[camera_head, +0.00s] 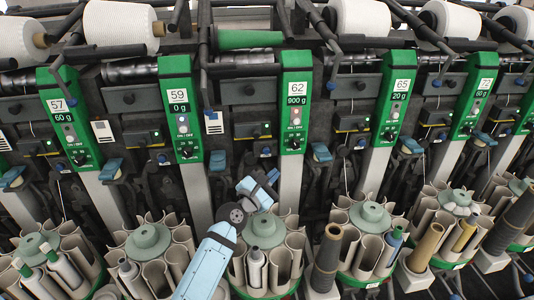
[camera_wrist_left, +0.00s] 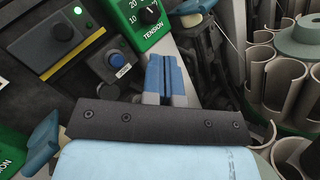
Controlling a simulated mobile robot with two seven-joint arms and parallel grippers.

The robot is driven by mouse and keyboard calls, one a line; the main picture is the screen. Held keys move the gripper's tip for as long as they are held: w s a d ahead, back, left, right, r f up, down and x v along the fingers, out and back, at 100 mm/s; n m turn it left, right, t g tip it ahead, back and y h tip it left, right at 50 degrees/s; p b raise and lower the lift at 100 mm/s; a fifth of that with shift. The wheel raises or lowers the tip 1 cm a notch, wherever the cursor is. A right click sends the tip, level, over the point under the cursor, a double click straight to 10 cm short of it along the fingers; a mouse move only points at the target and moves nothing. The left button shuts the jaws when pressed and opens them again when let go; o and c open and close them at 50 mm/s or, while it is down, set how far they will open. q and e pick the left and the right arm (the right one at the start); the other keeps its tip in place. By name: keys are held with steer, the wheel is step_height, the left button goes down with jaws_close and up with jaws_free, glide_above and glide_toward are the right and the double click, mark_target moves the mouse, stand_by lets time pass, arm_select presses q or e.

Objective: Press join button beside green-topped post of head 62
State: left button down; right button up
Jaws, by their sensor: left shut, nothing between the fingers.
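The post of head 62 (camera_head: 296,90) has a green top with a "62" label, a "900 g" display and a dial at its foot. Left of that foot sits a small dark box with the blue join button (camera_head: 265,151). In the left wrist view the blue join button (camera_wrist_left: 113,59) shows up close, left of the green tension dial plate (camera_wrist_left: 148,16). My left gripper (camera_head: 273,175) is below the box in the head view. In the left wrist view my left gripper (camera_wrist_left: 166,62) is shut and empty, its blue fingertips right of the button and apart from it. My right gripper is not in view.
A panel with a lit green lamp (camera_head: 259,130) is just above the button box. Neighbouring posts 59 (camera_head: 180,100) and 65 (camera_head: 395,95) flank head 62. A blue lever (camera_head: 322,152) juts out to the right. Round tube magazines (camera_head: 365,215) crowd the space below.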

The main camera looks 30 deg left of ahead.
mark_target(266, 151)
arm_select(q)
steer(key=w+a+b, duration=0.2)
steer(key=w+a, duration=0.3)
steer(key=w, duration=0.1)
steer(key=shift+w+b, duration=0.25)
steer(key=shift+b, duration=0.15)
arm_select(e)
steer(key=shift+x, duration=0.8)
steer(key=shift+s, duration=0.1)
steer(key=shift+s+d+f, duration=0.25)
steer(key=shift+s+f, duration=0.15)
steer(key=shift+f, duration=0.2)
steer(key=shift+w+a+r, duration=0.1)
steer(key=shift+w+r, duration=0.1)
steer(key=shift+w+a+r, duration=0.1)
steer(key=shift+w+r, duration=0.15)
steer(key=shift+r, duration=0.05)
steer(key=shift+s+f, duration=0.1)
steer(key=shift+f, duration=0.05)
